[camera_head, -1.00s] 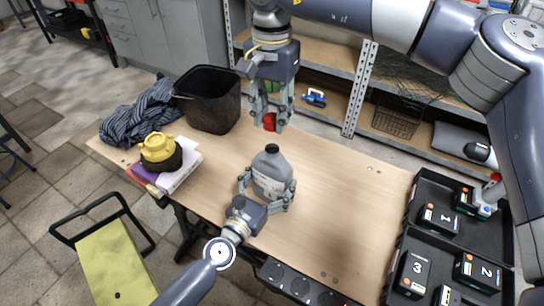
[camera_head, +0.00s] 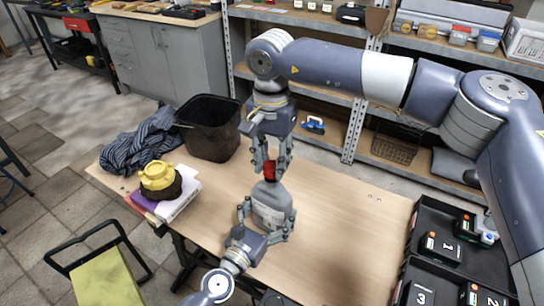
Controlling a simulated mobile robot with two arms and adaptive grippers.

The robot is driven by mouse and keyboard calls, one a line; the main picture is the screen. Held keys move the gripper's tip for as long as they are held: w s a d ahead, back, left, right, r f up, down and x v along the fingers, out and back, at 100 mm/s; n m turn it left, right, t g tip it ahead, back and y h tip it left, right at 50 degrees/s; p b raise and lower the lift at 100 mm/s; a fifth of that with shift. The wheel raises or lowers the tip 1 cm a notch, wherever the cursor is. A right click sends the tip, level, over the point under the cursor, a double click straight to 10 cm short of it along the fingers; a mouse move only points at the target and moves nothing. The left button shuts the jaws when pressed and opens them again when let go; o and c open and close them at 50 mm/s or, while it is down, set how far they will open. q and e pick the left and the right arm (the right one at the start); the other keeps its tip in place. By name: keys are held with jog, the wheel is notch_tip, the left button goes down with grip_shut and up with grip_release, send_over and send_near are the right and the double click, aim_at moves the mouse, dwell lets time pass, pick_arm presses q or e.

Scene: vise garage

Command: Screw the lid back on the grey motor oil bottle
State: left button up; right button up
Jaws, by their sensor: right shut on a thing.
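The grey motor oil bottle (camera_head: 271,207) stands upright on the wooden table (camera_head: 345,225), near its middle. My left gripper (camera_head: 263,222) reaches in from the front, its fingers closed around the lower body on both sides. My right gripper (camera_head: 270,168) points straight down from above, shut on the red lid (camera_head: 269,173). The lid is directly over the bottle's neck. The neck is hidden behind the lid and fingertips, so I cannot tell whether the lid touches or is threaded on it.
A black bin (camera_head: 210,130), a striped cloth (camera_head: 140,145) and a yellow pot-like thing (camera_head: 158,178) on books sit at the table's left. A black case (camera_head: 428,215) with numbered boxes is at the right. Shelves (camera_head: 340,80) stand behind.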

jog(key=shift+f, duration=0.45)
jog(key=shift+f, duration=0.55)
